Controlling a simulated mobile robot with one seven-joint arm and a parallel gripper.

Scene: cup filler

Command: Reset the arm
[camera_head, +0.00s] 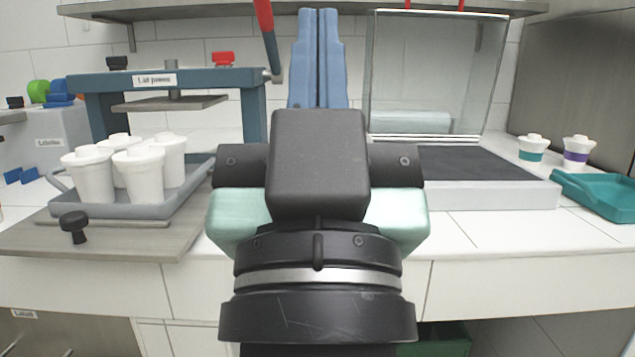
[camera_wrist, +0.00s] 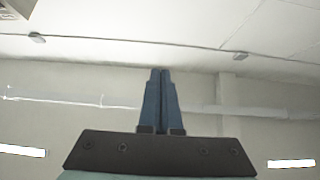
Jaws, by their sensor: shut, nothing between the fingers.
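My gripper (camera_head: 318,14) stands upright in the middle of the head view, its two blue fingers closed together and pointing up. Nothing is between them. The wrist view also shows the shut fingers (camera_wrist: 161,72), with only the ceiling and upper wall beyond. The black wrist body hides part of the counter and the blue press behind it.
A grey tray (camera_head: 120,211) with several lidded white cups (camera_head: 138,175) sits at left before a blue press (camera_head: 252,118). A glass-fronted unit (camera_head: 440,75) with a dark platform (camera_head: 470,166) stands right. Two small cups (camera_head: 532,149) and a teal tray (camera_head: 600,197) lie far right.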

